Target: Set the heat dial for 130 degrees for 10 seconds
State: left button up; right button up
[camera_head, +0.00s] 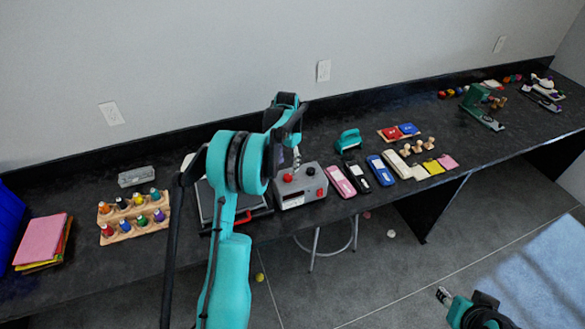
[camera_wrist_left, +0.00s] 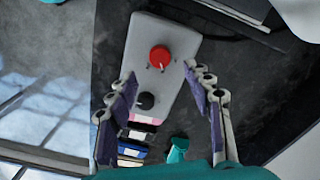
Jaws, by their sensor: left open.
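A grey control box (camera_head: 302,190) stands on the black counter, beside a dark flat press (camera_head: 255,217) with a red edge, partly hidden behind my left arm. In the left wrist view the box (camera_wrist_left: 182,42) bears a red dial (camera_wrist_left: 160,57) and a black knob (camera_wrist_left: 146,101). The dial's markings are too small to read. My left gripper (camera_wrist_left: 158,75) is open above the box, its fingers on either side of the knobs and apart from the dial. In the head view it (camera_head: 297,158) hangs just over the box. My right gripper (camera_head: 444,295) is low at the right, away from the counter.
A wooden rack of small bottles (camera_head: 133,218) stands left of the press. A pink phone-shaped item (camera_head: 340,182) lies close to the box's right, with more slim items beyond. A teal stamp-like tool (camera_head: 348,141) stands behind them. A stool (camera_head: 333,245) is under the counter.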

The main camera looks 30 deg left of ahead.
aim_at(288, 176)
pick_arm(q)
notch_tip(288, 176, down, 7)
jog(key=shift+r+b, duration=0.2)
jog(key=shift+b, duration=0.3)
jog(key=shift+c, duration=0.2)
jog(key=c, duration=1.1)
